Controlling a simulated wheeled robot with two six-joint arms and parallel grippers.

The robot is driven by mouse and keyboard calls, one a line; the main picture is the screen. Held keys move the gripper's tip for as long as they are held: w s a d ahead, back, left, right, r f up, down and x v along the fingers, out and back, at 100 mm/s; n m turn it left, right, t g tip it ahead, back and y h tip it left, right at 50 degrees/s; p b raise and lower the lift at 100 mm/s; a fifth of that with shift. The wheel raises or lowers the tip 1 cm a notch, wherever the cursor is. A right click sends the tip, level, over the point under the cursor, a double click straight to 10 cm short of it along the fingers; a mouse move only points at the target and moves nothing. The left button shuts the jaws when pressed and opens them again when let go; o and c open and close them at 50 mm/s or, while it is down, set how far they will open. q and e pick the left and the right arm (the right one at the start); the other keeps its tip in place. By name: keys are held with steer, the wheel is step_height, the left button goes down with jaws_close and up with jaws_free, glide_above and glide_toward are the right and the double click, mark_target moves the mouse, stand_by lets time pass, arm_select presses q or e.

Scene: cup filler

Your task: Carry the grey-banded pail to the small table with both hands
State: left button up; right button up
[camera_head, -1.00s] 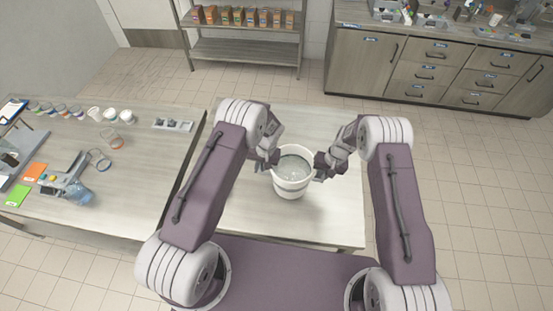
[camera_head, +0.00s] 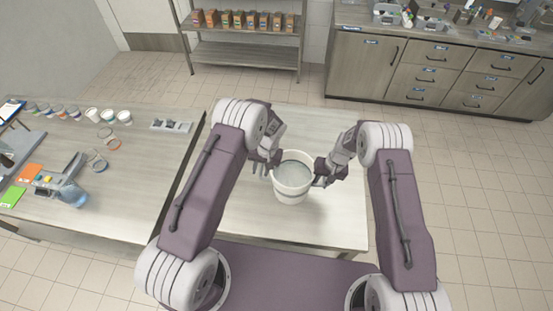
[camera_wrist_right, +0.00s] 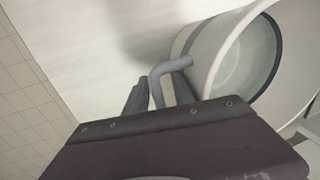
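The pail (camera_head: 292,190) is a white bucket with a pale interior, between my two grippers over the small table (camera_head: 330,225). In the right wrist view the pail (camera_wrist_right: 213,52) shows a dark grey band near its rim and a grey loop handle (camera_wrist_right: 158,84). My right gripper (camera_wrist_right: 160,95) has its fingers on either side of this handle and looks shut on it. My left gripper (camera_head: 268,168) is at the pail's left side, apparently on the other handle; its fingertips are mostly hidden. A shadow lies on the tabletop beside the pail; I cannot tell whether its base touches.
A shelf (camera_head: 245,50) with boxes and a cabinet counter (camera_head: 430,75) stand behind. The small table's right part is bare.

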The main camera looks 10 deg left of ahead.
arm_select(q)
step_height(320, 180, up, 9)
steer(key=d, duration=0.1)
steer(key=shift+d+f, duration=0.2)
steer(key=shift+d, duration=0.15)
arm_select(e)
step_height(320, 180, up, 12)
steer(key=d, duration=0.2)
steer(key=shift+d, duration=0.2)
